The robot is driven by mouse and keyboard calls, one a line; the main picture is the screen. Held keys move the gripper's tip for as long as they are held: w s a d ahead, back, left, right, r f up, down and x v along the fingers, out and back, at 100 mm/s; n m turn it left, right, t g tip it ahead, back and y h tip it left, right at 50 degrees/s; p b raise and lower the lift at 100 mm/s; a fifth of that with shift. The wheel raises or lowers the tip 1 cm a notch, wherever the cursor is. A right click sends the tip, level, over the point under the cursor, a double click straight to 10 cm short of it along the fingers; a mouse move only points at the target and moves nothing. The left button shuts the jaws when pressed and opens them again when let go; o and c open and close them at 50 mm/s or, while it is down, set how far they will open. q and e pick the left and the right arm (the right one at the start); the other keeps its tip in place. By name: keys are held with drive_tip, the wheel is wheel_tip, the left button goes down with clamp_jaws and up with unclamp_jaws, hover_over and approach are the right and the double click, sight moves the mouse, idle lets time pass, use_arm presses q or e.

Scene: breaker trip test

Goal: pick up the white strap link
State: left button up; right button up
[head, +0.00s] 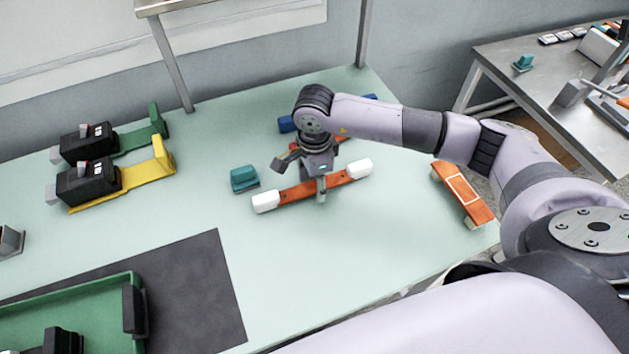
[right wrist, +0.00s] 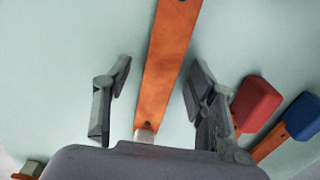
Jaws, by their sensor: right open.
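The white strap link (head: 290,195) is an orange bar with a white block at each end, lying on the pale green table. In the right wrist view its orange bar (right wrist: 168,45) runs between my fingers, with part of one white end (right wrist: 145,136) showing near my gripper body. My right gripper (head: 300,178) is over the middle of the bar. Its fingers (right wrist: 160,78) are open, one on each side of the bar, with gaps between. Contact with the table cannot be told. My left gripper is not in view.
Red-ended (right wrist: 255,103) and blue-ended (right wrist: 302,117) links lie beside it, partly hidden behind my arm in the head view. A teal block (head: 243,179) is close to the left. An orange piece (head: 463,191) lies at the right edge. Breakers (head: 88,183) and a green tray (head: 85,300) are left.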

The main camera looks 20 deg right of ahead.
drive_tip(key=shift+c, duration=0.3)
clamp_jaws()
idle(0.5)
drive_tip(key=shift+w, duration=0.1)
